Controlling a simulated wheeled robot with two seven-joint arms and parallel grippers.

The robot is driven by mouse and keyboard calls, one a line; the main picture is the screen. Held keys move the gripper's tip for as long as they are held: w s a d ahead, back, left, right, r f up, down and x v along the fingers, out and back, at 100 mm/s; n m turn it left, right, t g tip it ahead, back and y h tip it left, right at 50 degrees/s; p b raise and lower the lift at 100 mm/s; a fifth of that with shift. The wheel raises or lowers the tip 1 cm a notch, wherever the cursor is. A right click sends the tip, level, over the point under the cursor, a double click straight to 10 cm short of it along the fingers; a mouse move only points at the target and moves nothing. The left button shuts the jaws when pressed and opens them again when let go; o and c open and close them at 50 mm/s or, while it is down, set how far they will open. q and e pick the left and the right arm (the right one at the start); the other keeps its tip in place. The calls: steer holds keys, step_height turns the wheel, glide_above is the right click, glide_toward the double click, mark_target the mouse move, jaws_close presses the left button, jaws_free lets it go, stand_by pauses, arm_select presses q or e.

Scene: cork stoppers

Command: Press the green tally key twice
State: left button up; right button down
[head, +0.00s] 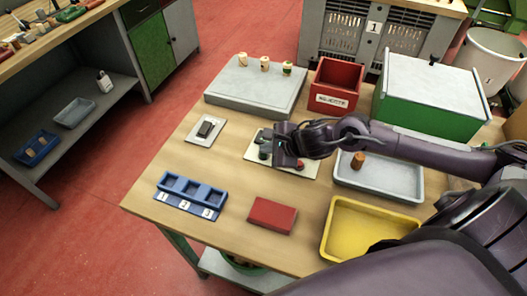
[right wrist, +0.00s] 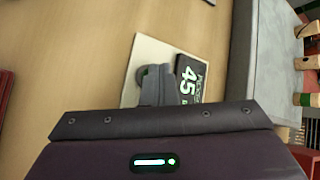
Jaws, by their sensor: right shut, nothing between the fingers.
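The tally board is a cream plate (head: 309,172) on the wooden table. In the right wrist view the plate (right wrist: 150,50) carries a dark counter display (right wrist: 188,80) reading 45. A red key (head: 300,165) shows at its near right in the head view. In the right wrist view, a sliver of the green key (right wrist: 146,71) in a dark round collar shows beside my finger; the rest is hidden. My right gripper (head: 279,159) is shut and empty, low over the board. I cannot tell whether its tips touch the key. My left gripper is out of view.
A blue numbered tray (head: 190,208), red block (head: 272,214), yellow tray (head: 329,247) and grey tray (head: 378,195) with a cork stand around. Behind are a grey slab (head: 232,95) with several stoppers, a red REJECTS bin (head: 338,84) and a green box (head: 425,122).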

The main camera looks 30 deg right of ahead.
steer(key=shift+r, duration=0.75)
steer(key=shift+r+p, duration=0.1)
steer(key=shift+p, duration=0.2)
step_height(320, 180, up, 5)
steer(key=shift+f+p, duration=0.1)
steer(key=shift+p, duration=1.15)
stand_by(1.3)
